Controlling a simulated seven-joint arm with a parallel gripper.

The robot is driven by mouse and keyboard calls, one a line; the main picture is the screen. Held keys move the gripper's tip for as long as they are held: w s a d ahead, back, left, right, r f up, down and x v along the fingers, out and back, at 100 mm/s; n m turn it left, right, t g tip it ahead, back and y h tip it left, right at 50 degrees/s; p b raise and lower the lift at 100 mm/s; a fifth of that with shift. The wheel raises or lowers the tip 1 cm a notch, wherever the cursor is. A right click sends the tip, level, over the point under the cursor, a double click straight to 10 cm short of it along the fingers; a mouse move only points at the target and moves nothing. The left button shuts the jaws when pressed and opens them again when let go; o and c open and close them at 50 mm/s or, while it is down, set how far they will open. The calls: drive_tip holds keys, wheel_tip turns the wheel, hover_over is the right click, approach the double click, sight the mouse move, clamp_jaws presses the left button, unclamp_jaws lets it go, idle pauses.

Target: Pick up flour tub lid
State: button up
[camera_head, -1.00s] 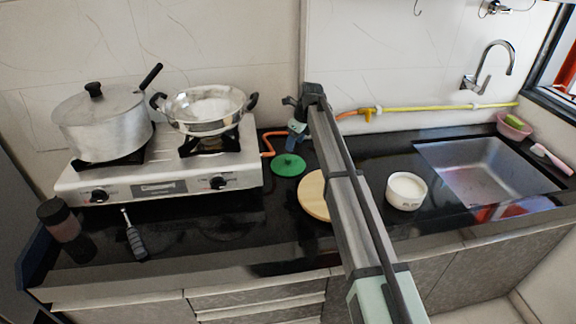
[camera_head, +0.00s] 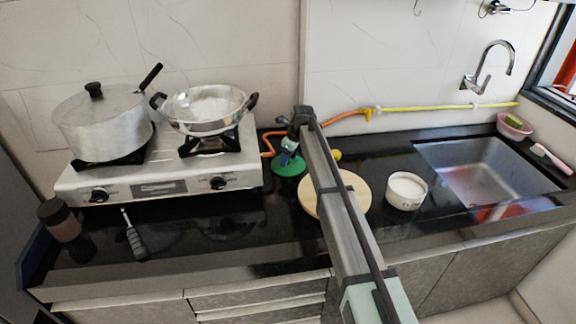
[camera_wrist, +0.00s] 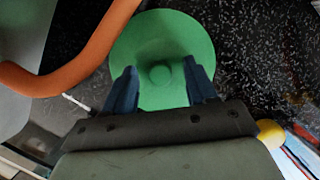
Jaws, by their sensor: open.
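The flour tub lid is most likely the green round disc (camera_head: 287,168) with a central knob, lying flat on the dark counter right of the stove. In the wrist view the green lid (camera_wrist: 160,45) fills the top middle, its knob between my fingers. My gripper (camera_head: 289,160) is over the lid and hides part of it. In the wrist view my gripper (camera_wrist: 160,88) is open, with one blue finger on each side of the knob. I cannot tell whether the fingertips touch the lid.
An orange hose (camera_head: 268,143) runs close by on the left, beside the stove (camera_head: 160,180). A round wooden board (camera_head: 310,194) and a white bowl of flour (camera_head: 406,190) are to the right. A yellow thing (camera_wrist: 270,133) is near my gripper. The front counter is mostly clear.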

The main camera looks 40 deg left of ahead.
drive_tip(key=shift+c, duration=0.5)
clamp_jaws()
drive_tip(key=shift+r, duration=0.1)
drive_tip(key=s+d+r, duration=0.7)
drive_tip(key=s+d, duration=0.2)
drive_tip(key=w+d+r+m, duration=0.1)
drive_tip(key=w+d, duration=0.4)
drive_tip(key=d, duration=0.6)
drive_tip(key=w+d+r+m+t, duration=0.1)
drive_tip(key=w+d+m, duration=0.2)
drive_tip(key=w+d, duration=0.3)
drive_tip(key=w+d+r+m, duration=0.1)
drive_tip(key=w+d, duration=0.5)
drive_tip(key=d, duration=1)
drive_tip(key=shift+w+d+r+m+t, duration=0.15)
drive_tip(key=shift+d+r+m+t, duration=0.15)
drive_tip(key=shift+m, duration=0.2)
